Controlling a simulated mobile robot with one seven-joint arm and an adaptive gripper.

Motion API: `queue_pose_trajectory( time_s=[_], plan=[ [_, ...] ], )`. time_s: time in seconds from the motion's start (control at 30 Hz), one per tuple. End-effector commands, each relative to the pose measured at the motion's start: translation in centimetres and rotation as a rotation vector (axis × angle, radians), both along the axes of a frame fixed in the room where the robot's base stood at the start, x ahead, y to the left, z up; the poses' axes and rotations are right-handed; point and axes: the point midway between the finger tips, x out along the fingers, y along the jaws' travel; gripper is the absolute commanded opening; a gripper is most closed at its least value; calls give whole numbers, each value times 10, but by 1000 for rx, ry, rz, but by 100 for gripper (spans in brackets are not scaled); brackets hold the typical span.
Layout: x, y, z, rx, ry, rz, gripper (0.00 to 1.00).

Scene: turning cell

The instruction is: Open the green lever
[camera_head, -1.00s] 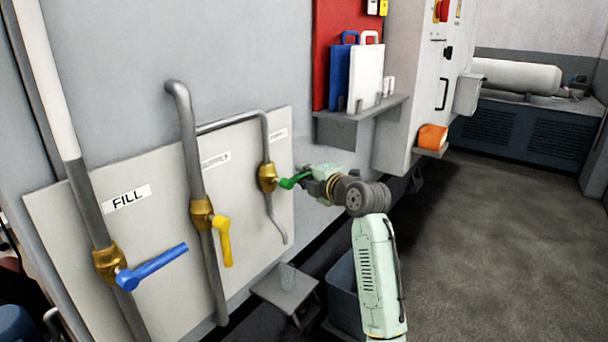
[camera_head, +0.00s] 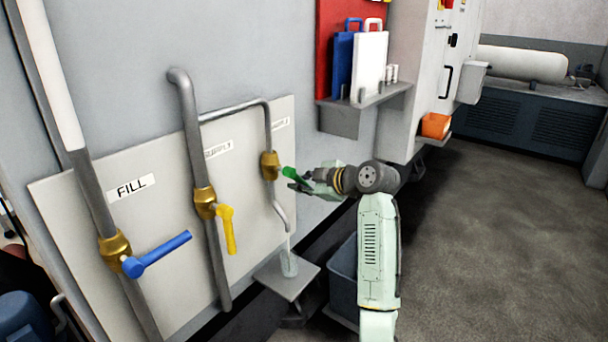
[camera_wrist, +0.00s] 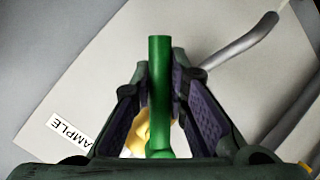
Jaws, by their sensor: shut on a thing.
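The green lever (camera_head: 288,173) belongs to the brass valve (camera_head: 269,165) on the rightmost, thin pipe of the panel. My gripper (camera_head: 292,180) is at the lever, just right of the valve. In the wrist view the green lever (camera_wrist: 160,90) stands lengthwise between my two dark fingers (camera_wrist: 160,105), and my gripper is shut on it. Part of the brass valve shows behind the lever's lower end there. The joint between lever and valve is hard to see in the head view.
The yellow lever (camera_head: 227,228) and blue lever (camera_head: 155,254) are on pipes to the left. A clear glass (camera_head: 289,266) stands on a small bracket (camera_head: 298,281) under the thin pipe's spout. A shelf (camera_head: 365,105) with boards is above right. Open floor lies right.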

Motion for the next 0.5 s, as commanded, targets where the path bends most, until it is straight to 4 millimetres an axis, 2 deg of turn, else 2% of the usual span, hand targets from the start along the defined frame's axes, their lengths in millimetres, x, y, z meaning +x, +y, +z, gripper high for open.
queue_pose_trajectory(
  time_s=[0.5],
  plan=[
    [-23,18,-16,279,389,4,0]
  ],
)
